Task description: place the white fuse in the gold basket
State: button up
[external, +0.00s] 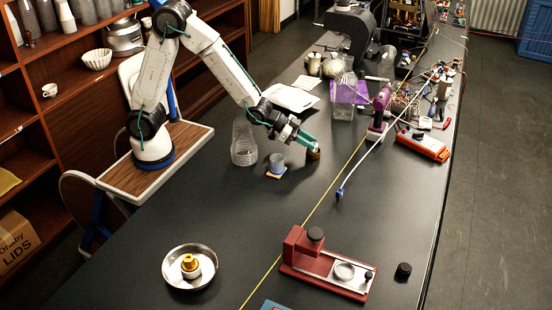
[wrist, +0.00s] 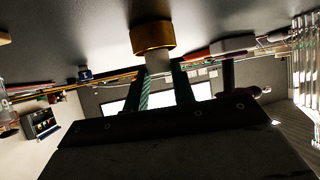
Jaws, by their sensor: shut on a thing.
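My gripper (external: 305,137) is low over the black counter, just right of a grey-blue cup. In the wrist view its two teal fingers (wrist: 164,92) are shut on a short white cylinder, the white fuse (wrist: 159,65). A wider gold cylinder, taken as the gold basket (wrist: 152,36), is at the fuse's far end. It shows brownish gold at the fingertips in the external view (external: 313,154). I cannot tell whether the fuse is inside it or only against it. The fuse is too small to make out in the external view.
A grey-blue cup (external: 277,162) on a small yellow pad and stacked clear cups (external: 244,143) stand left of my gripper. A metal bowl (external: 172,280) holds a gold and white piece (external: 190,264). A red device (external: 328,266) is in front. The mid-counter is mostly clear.

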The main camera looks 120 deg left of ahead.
jog(key=o, duration=1.1)
jog(key=shift+c, duration=0.2)
jog(key=shift+r, duration=0.15)
notch_tip(320, 180, up, 7)
